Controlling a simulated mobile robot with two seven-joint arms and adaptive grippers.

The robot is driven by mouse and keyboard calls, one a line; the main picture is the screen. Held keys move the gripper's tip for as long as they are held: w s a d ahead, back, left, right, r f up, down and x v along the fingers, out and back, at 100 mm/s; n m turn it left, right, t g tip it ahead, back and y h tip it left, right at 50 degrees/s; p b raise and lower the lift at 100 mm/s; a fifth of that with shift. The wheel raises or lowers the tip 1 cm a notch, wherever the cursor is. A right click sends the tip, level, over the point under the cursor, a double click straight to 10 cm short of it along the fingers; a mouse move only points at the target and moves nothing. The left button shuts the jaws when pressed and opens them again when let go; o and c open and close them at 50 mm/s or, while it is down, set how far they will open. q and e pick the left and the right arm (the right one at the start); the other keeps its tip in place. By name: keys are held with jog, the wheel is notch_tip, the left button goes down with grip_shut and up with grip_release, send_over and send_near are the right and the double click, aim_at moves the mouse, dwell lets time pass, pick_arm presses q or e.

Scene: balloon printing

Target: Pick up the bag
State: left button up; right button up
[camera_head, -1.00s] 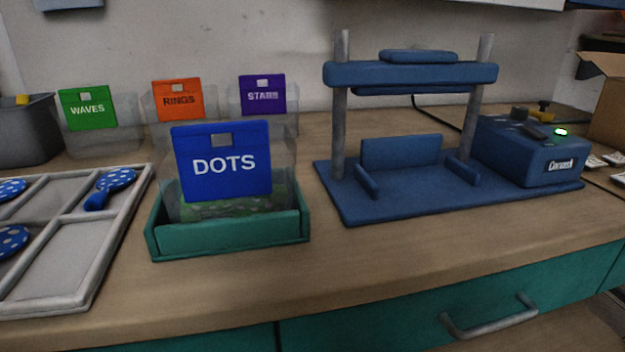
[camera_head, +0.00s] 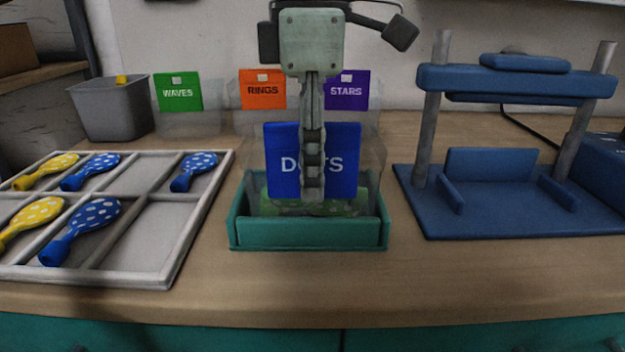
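A clear bag with a blue DOTS header card (camera_head: 342,165) stands upright in a green open tray (camera_head: 308,236), with something green in its lower part. My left gripper (camera_head: 312,192) reaches down from the top in front of the card and hides its middle letters. I see its fingers edge-on, one lined up with the other, so their opening and any contact with the bag cannot be told. Behind stand three more clear bags, with a green WAVES card (camera_head: 178,93), an orange RINGS card (camera_head: 262,90) and a purple STARS card (camera_head: 346,91). My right gripper is out of view.
A grey divided tray (camera_head: 150,235) with several yellow and blue dotted balloons lies at left. A grey bin (camera_head: 110,112) stands behind it. A blue press (camera_head: 505,205) with two upright posts stands at right. The wooden bench front is clear.

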pick_arm(q)
grip_shut()
jog(key=shift+r, duration=0.15)
dwell(0.4)
